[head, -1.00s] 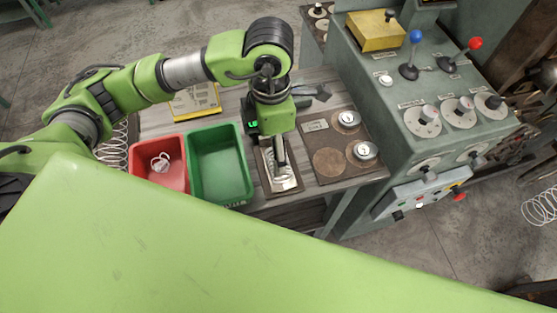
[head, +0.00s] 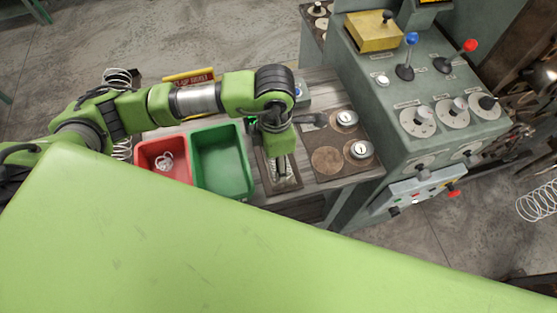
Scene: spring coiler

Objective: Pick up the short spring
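My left gripper (head: 284,173) points down over a narrow brown tray (head: 267,183) on the bench. The tray holds a small silvery coiled thing (head: 290,184), which looks like the short spring; the gripper partly hides it. The dark fingers are close to it, but I cannot tell whether they touch it or how far apart they are. My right gripper is not in view.
A green bin (head: 221,160) stands left of the tray and looks empty. A red bin (head: 178,172) beside it holds a small pale coil (head: 163,161). A brown board (head: 328,140) with round gauges lies right, beside the grey control machine (head: 420,90).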

